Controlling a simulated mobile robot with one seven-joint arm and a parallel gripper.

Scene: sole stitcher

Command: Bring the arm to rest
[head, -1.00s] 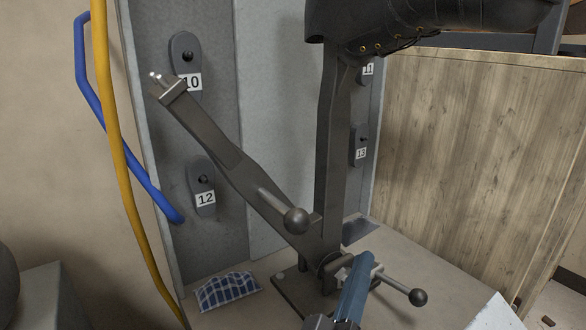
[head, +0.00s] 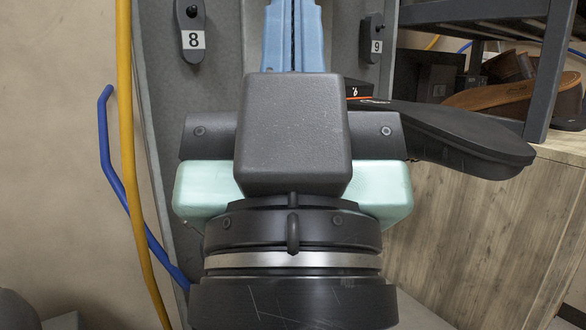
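My gripper (head: 294,20) fills the middle of the head view, with its dark and mint-green body close to the camera. Its two blue fingers point up the picture and lie close together, with only a thin dark line between them. Their tips are cut off by the top edge. Nothing shows held between the visible parts of the fingers. A black boot (head: 455,140) with its sole up shows to the right, partly hidden behind my gripper's body. What bears the boot is hidden.
A grey panel (head: 165,110) behind has hung black tags numbered 8 (head: 192,20) and 9 (head: 374,35). A yellow pipe (head: 128,130) and a blue pipe (head: 112,170) run down the left. A dark shelf (head: 470,10) and wooden panelling (head: 490,235) stand at right.

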